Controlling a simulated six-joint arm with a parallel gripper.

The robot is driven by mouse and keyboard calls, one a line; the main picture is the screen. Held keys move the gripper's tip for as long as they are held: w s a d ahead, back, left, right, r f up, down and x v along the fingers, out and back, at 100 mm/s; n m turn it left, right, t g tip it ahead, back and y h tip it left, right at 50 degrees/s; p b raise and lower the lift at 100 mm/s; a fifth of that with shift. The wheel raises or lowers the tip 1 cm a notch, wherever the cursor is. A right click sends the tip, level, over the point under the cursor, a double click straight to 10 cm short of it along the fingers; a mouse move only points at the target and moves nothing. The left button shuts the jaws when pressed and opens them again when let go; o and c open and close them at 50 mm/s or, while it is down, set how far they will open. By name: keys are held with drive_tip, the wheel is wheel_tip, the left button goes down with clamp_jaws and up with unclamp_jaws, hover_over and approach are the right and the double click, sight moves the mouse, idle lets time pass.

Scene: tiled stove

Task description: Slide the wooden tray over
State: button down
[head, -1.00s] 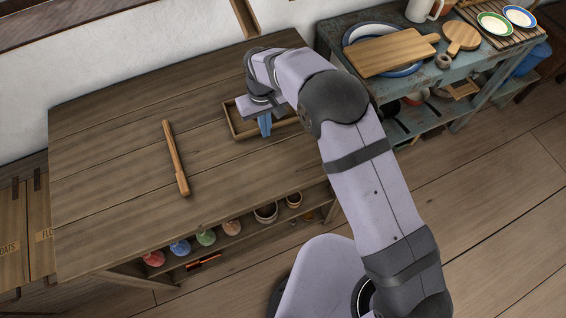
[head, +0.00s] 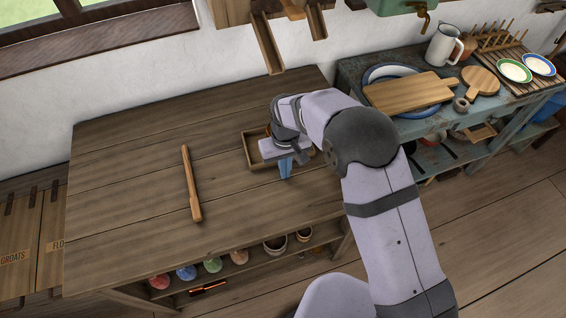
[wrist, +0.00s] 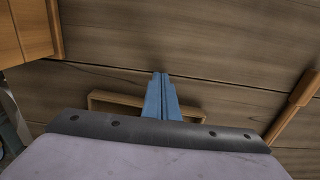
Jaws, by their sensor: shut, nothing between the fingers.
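The wooden tray (head: 247,152) is a small, shallow, rectangular tray with a raised rim. It lies flat on the wooden table toward the back right, partly hidden by my arm. My gripper (head: 285,174) points down with its blue fingers closed together at the tray's near side. In the wrist view, the shut fingers (wrist: 163,78) overlap the tray's rim (wrist: 108,97) and their tips reach beyond it. Nothing shows between the fingers. I cannot tell whether they touch the rim. The wrist housing hides the rest of the tray there.
A long wooden stick (head: 191,182) lies left of the tray, and the tabletop (head: 130,165) between and around them is clear. A shelf below holds bowls and coloured items. A blue side table (head: 408,129) with a cutting board (head: 405,92) stands at the right.

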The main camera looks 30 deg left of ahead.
wheel_tip(320, 180, up, 10)
drive_tip(key=b, duration=0.2)
drive_tip(key=shift+s+d, duration=0.2)
drive_tip(key=shift+g+h, duration=0.3)
drive_tip(key=s+d+f, duration=0.1)
drive_tip(key=f, duration=0.1)
drive_tip(key=s+d+f, duration=0.3)
drive_tip(key=d+f, duration=0.1)
drive_tip(key=f, duration=0.1)
drive_tip(key=shift+s, duration=0.3)
drive_tip(key=shift+g+h, duration=0.3)
drive_tip(key=s+d, duration=0.1)
drive_tip(key=d, duration=0.1)
drive_tip(key=s+d, duration=0.1)
drive_tip(key=d, duration=0.1)
drive_tip(key=s+d, duration=0.1)
drive_tip(key=d, duration=0.2)
drive_tip(key=shift+s+f, duration=0.4)
drive_tip(key=s+d+r+m, duration=0.2)
drive_tip(key=s+d, duration=0.1)
drive_tip(key=d, duration=0.5)
drive_tip(key=s+d+r+m, duration=0.1)
drive_tip(key=s+d+m, duration=0.15)
drive_tip(key=d, duration=0.55)
drive_tip(key=w+d+r+m+t+y, duration=0.1)
drive_tip(key=d+r+m, duration=0.3)
drive_tip(key=d, duration=0.4)
drive_tip(key=shift+w+r, duration=0.15)
drive_tip(key=shift+w, duration=0.65)
